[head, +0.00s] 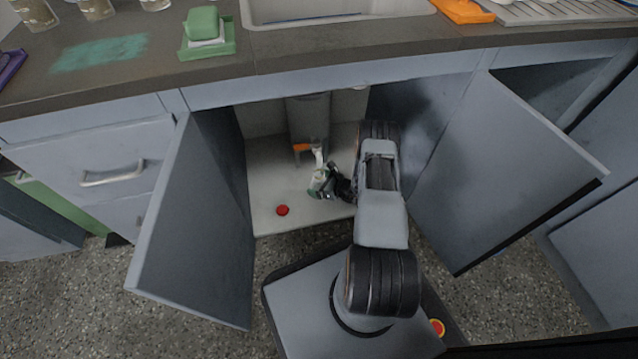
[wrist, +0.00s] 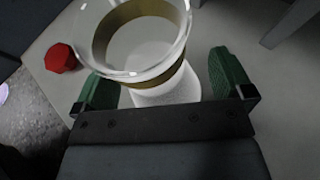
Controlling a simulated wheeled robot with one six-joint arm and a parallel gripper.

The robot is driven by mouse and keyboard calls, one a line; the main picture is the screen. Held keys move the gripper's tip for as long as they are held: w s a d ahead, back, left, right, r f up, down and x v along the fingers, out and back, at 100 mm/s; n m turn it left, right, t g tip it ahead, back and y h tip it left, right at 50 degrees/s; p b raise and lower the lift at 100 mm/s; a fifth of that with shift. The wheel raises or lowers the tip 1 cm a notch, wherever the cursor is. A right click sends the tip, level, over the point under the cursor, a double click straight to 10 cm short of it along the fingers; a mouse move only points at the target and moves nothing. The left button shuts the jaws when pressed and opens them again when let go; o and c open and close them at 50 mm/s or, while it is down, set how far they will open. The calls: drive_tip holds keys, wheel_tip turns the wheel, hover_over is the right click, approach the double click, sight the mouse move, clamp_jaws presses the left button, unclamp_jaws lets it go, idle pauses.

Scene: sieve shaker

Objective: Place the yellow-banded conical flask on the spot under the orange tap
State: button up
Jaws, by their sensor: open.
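The yellow-banded conical flask (wrist: 145,50) shows large in the wrist view, clear glass with a dull yellow band and a whitish lower part. It is between the two green fingers of my gripper (wrist: 165,88), which are apart with visible space beside the flask. In the head view my gripper (head: 322,186) is low inside the open cabinet, and the flask is small and largely hidden there. The orange tap (head: 301,147) is on a grey upright vessel (head: 308,115) at the back, just behind my gripper. I cannot make out the spot under it.
A red cap-like piece (head: 282,210) lies on the pale cabinet floor (head: 270,180), left of my gripper; it also shows in the wrist view (wrist: 60,57). Open doors stand at left (head: 200,220) and right (head: 505,170). The countertop (head: 150,80) overhangs the opening.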

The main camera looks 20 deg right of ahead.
drive_tip(key=shift+s+d+r, duration=0.1)
drive_tip(key=shift+r, duration=0.15)
drive_tip(key=p+v, duration=0.4)
drive_tip(key=v, duration=0.7)
drive_tip(key=shift+s+d, duration=0.2)
drive_tip(key=shift+s, duration=0.05)
